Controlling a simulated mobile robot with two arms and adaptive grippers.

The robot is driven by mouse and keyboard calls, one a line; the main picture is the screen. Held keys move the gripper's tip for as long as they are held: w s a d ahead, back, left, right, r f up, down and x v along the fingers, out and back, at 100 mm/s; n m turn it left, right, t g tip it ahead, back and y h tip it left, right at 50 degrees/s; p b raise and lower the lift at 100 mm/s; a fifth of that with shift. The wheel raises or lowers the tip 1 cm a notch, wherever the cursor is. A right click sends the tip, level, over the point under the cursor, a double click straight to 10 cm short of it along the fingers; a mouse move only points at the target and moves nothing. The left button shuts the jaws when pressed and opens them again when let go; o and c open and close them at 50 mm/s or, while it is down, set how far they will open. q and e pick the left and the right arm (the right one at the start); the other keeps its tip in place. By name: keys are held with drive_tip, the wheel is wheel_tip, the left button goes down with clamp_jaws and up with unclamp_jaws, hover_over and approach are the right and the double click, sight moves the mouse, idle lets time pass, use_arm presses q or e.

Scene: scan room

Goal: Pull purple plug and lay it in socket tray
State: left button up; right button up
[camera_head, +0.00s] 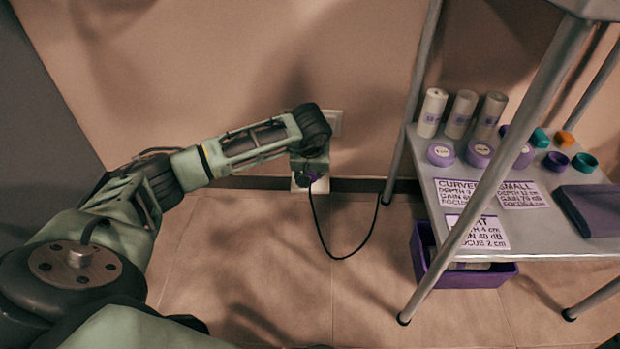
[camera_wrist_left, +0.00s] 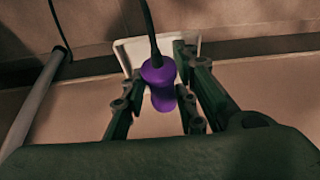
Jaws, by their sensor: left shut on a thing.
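The purple plug (camera_head: 313,175) is at the wall, low down, with a black cord hanging from it. In the left wrist view the purple plug (camera_wrist_left: 160,84) sits between the fingers, in front of a white socket plate (camera_wrist_left: 131,47). My left gripper (camera_head: 308,172) is shut on the plug; the gripper also shows in the left wrist view (camera_wrist_left: 158,88). A white plate (camera_head: 297,185) shows behind the gripper in the head view. I cannot tell whether the plug is fully seated. No thing is clearly identifiable as the socket tray. My right gripper is out of view.
A metal cart (camera_head: 432,185) stands at the right, with white bottles (camera_head: 462,114), purple lids (camera_head: 480,153), printed cards and a dark purple case (camera_head: 592,209). A purple bin (camera_head: 470,277) sits on the floor under it. The black cord (camera_head: 322,233) loops toward a cart leg. Floor left of the cart is clear.

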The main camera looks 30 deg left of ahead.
use_arm(q)
drive_tip(key=shift+w+a+f+b, duration=0.35)
drive_tip(key=shift+w+a+b, duration=0.05)
drive_tip(key=shift+w+b, duration=0.25)
drive_tip(key=shift+f+b, duration=0.35)
drive_tip(key=shift+f, duration=0.6)
drive_tip(key=o, duration=1.2)
drive_tip(key=shift+f, duration=0.1)
drive_tip(key=shift+o, duration=0.2)
drive_tip(key=v, duration=1.2)
